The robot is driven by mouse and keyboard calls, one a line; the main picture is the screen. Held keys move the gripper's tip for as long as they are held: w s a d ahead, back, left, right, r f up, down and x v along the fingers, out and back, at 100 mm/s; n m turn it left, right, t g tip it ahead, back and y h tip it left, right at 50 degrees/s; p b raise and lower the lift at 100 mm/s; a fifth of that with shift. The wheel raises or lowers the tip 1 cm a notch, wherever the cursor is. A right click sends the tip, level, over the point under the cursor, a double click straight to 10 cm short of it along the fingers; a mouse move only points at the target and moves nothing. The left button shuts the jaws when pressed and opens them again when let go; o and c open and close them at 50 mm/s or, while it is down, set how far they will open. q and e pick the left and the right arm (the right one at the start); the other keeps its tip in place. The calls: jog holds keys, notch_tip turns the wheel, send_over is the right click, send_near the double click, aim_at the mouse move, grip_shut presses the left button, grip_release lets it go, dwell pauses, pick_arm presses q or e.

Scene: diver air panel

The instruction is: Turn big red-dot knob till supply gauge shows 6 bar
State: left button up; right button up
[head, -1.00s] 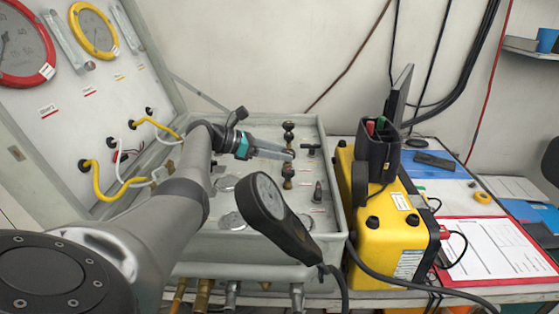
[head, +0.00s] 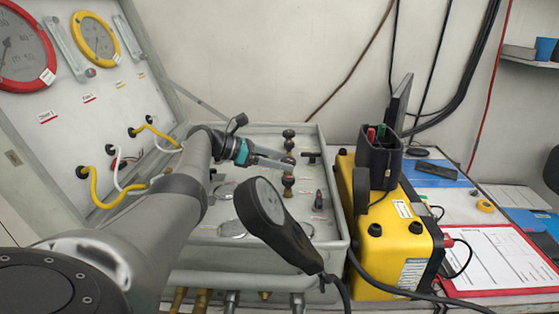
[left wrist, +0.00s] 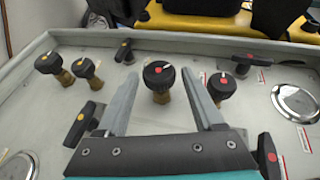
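The big red-dot knob (left wrist: 158,75), black on a brass stem, stands between the fingertips of my left gripper (left wrist: 158,82) in the left wrist view. The fingers are spread, one on each side, with visible gaps; they do not appear to touch it. In the head view my left gripper (head: 291,163) reaches from the left over the panel and its fingers partly hide the knob. A red-rimmed gauge (head: 22,45) and a yellow-rimmed gauge (head: 95,38) are on the raised lid; I cannot read which is supply or its value. My right gripper is not in view.
A smaller red-dot knob (left wrist: 222,86) stands close right of the left gripper's fingers. Yellow-dot knobs (left wrist: 83,68) are to the left, with T-handles (left wrist: 85,124) around. A black handset (head: 272,225) is in front. A yellow case (head: 395,225) stands right of the panel.

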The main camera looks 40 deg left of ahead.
pick_arm(q)
jog(key=shift+o, duration=0.8)
jog(key=shift+s+a+r, duration=0.15)
jog(key=p+v, duration=0.2)
jog(key=v, duration=1.2)
jog(key=shift+s+a, duration=0.25)
jog(key=shift+s, duration=0.1)
jog(key=shift+r, duration=0.1)
